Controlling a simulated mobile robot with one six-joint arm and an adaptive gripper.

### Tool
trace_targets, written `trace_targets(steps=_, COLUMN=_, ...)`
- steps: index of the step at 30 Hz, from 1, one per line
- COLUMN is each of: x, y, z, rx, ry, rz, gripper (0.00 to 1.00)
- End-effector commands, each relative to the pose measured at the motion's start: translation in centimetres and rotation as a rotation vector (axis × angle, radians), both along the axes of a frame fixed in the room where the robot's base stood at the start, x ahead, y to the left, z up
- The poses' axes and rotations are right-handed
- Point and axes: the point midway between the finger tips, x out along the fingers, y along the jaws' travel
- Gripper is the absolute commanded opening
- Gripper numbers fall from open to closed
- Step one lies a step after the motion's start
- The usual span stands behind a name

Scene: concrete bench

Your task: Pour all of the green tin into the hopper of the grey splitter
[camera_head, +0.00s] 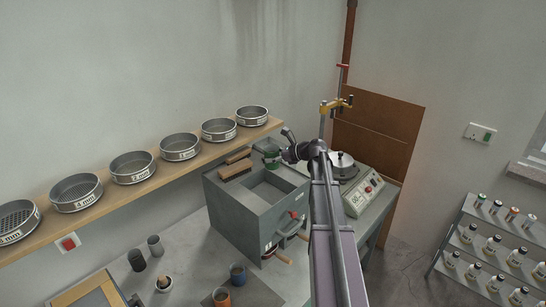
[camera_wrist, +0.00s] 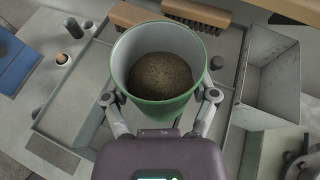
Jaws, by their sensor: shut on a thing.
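The green tin (camera_head: 268,149) is held above the back part of the grey splitter (camera_head: 236,219) in the head view. In the wrist view the tin (camera_wrist: 163,108) is upright, its mouth faces the camera, and brown granular material (camera_wrist: 160,77) lies inside. My gripper (camera_wrist: 161,98) is shut on the tin, one finger on each side; in the head view the gripper (camera_head: 283,151) sits at the tin's right. The splitter's open hopper (camera_head: 266,193) looks empty in the head view. The tin hides part of what lies below it in the wrist view.
Wooden brushes (camera_head: 235,168) lie on the splitter's left side. A shelf (camera_head: 105,201) with several sieves runs along the wall behind. A device with a dial panel (camera_head: 361,197) stands at right. Cups (camera_head: 237,274) stand on the bench at front left.

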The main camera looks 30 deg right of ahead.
Motion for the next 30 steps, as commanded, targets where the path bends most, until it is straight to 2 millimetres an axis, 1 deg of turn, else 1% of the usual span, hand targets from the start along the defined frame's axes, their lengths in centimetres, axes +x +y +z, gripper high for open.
trace_targets(steps=3, x=0.0, y=-0.1, z=-0.6, rx=-0.020, ry=-0.019, rz=-0.001, gripper=0.14)
trace_targets(steps=19, x=0.3, y=-0.4, z=-2.3, rx=-0.114, ry=-0.105, rz=-0.002, gripper=0.14)
trace_targets(steps=30, x=0.6, y=-0.9, z=-2.5, rx=-0.335, ry=-0.308, rz=-0.003, gripper=0.14)
